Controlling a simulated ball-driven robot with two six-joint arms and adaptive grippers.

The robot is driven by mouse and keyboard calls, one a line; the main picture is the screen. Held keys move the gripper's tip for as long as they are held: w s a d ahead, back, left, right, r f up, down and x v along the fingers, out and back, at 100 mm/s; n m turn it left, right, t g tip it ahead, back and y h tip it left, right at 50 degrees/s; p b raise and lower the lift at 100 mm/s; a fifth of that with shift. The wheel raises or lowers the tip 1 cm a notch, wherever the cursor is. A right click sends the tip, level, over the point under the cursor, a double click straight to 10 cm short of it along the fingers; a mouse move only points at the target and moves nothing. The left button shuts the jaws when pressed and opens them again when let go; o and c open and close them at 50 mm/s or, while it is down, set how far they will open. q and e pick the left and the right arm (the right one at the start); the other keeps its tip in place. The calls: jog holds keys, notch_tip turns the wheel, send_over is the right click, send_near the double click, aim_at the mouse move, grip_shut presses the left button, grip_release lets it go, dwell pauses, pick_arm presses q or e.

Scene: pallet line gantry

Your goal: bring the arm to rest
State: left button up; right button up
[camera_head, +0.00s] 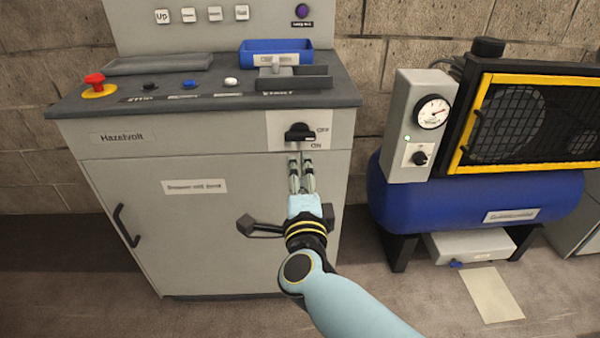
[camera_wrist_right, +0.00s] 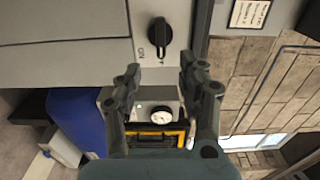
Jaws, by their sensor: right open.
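My right arm reaches up from the bottom of the head view. Its gripper (camera_head: 301,160) is in front of the grey Hazelvolt cabinet (camera_head: 130,220), just below a black rotary switch (camera_head: 299,132) with OFF and ON labels. In the right wrist view the gripper (camera_wrist_right: 160,75) has its two fingers spread, with nothing between them. The black switch (camera_wrist_right: 158,38) shows ahead of the fingertips and looks apart from them. Its handle lies roughly sideways in the head view. My left gripper is not in view.
A blue compressor tank (camera_head: 470,200) with a gauge box (camera_head: 405,115) stands at right. Open floor lies in front.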

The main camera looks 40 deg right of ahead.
jog(key=s+f+n+g+y, duration=0.35)
jog(key=s+f+n, duration=0.5)
jog(key=f, duration=0.55)
jog(key=s+f+n+g+y, duration=0.2)
jog(key=s+f+n+y, duration=0.4)
jog(key=s+f, duration=0.65)
jog(key=s+d+f+n+g, duration=0.1)
jog(key=s+f+n+g, duration=0.3)
jog(key=s+f, duration=0.3)
jog(key=s+d+f+n+g, duration=0.1)
jog(key=s+f+n+g, duration=0.4)
jog(key=s, duration=1.2)
notch_tip(320, 180, down, 2)
jog(key=shift+d+f+n+h, duration=0.15)
jog(key=shift+n+h, duration=0.2)
jog(key=shift+n, duration=0.2)
